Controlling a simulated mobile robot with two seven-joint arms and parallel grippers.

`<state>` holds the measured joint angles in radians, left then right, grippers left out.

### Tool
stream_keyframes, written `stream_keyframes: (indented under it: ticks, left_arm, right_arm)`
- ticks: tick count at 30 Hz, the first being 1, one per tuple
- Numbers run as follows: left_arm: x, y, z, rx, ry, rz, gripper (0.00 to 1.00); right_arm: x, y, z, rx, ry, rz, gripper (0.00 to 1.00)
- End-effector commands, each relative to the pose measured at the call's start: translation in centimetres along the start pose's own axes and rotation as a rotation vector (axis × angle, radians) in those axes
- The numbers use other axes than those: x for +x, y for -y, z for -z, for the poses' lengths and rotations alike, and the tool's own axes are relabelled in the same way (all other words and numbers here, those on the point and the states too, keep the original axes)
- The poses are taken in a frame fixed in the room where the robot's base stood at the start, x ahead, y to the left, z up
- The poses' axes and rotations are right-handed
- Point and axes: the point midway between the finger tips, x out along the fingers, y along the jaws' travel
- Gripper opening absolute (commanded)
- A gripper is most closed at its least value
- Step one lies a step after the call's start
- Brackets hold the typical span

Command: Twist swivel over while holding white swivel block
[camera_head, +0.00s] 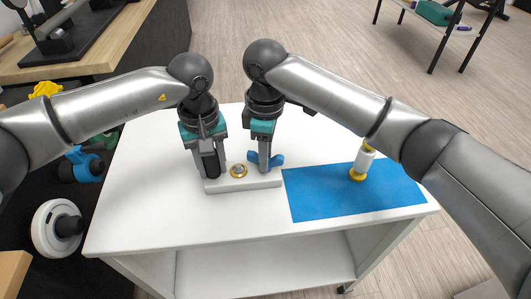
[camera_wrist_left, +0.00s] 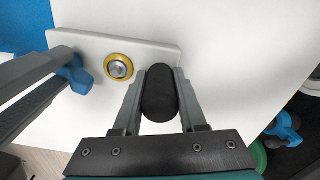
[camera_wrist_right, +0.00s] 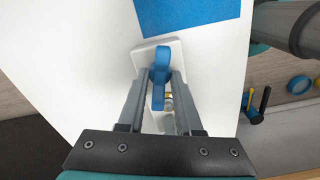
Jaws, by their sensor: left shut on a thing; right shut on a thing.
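The white swivel block (camera_head: 245,184) lies flat on the white table. My left gripper (camera_head: 211,172) is shut on an upright black rounded grip (camera_wrist_left: 160,94) at the block's left end. A metal bolt head in a yellow ring (camera_head: 239,170) sits in the middle of the block. At the right end is the blue swivel (camera_head: 278,159), a blue lever. My right gripper (camera_head: 264,167) is shut on it, and the right wrist view shows the swivel (camera_wrist_right: 160,70) standing between the fingers. The fingers partly hide the swivel's base and the black grip.
A blue mat (camera_head: 320,195) lies right of the block, with a white and yellow cylinder (camera_head: 363,162) on it. The white table (camera_head: 135,205) is clear to the left and front. A dark rack with coloured items stands beyond its left edge.

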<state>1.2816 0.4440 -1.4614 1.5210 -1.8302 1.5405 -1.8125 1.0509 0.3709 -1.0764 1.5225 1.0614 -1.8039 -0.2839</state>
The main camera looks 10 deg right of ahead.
Motion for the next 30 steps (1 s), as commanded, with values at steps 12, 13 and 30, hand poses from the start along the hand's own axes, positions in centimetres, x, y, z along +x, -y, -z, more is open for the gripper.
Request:
stream_keyframes:
  ticks: [12, 13, 30]
  left_arm:
    - [0.10, 0.14, 0.02, -0.001, 0.000, 0.004, 0.00]
    - [0.10, 0.13, 0.02, -0.001, 0.000, 0.004, 0.00]
    - [0.10, 0.12, -0.01, -0.001, 0.001, 0.004, 0.00]
  right_arm:
    - [-0.12, -0.04, 0.03, -0.094, -0.001, -0.001, 0.00]
    - [-0.12, -0.04, 0.03, -0.095, -0.001, -0.001, 0.00]
    - [-0.06, -0.02, 0.01, -0.095, -0.001, -0.001, 0.50]
